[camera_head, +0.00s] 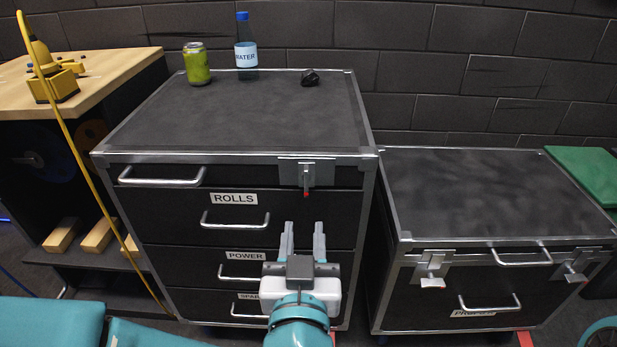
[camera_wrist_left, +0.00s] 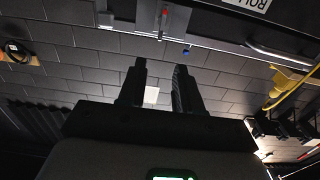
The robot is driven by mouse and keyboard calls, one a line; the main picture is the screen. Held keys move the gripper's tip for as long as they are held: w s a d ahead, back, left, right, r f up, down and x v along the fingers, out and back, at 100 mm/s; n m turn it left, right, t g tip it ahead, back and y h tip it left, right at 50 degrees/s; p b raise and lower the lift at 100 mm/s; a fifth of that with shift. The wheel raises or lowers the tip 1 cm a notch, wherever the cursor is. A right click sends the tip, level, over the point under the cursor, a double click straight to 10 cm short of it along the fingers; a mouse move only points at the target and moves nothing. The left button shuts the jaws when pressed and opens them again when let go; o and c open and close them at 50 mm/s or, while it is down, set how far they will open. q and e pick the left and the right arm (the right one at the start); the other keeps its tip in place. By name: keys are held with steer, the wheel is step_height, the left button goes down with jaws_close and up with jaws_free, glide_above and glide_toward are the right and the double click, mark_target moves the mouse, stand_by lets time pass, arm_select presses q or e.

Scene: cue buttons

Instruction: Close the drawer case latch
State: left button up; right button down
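The dark drawer case (camera_head: 240,112) with a metal frame stands in the middle of the head view. Its latch (camera_head: 307,173), a grey plate with a hanging lever and a red tip, is on the upper right of the front, beside the ROLLS label. The latch also shows at the top of the left wrist view (camera_wrist_left: 164,18). My left gripper (camera_head: 304,232) is below the latch in the head view, in front of the drawers, fingers pointing up towards it. Its two fingers (camera_wrist_left: 160,75) are apart with nothing between them. My right gripper is out of view.
A green can (camera_head: 196,64), a water bottle (camera_head: 246,55) and a small black object (camera_head: 310,78) stand on the case top. A lower case (camera_head: 480,190) with two latches (camera_head: 432,268) is at right. A wooden bench (camera_head: 100,70) with a yellow tool is at left.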

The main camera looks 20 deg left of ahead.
arm_select(q)
steer(key=p, duration=0.6)
glide_toward(306, 176)
steer(key=x, duration=1)
steer(key=shift+w+a, duration=0.1)
steer(key=shift+w, duration=0.3)
jaws_close()
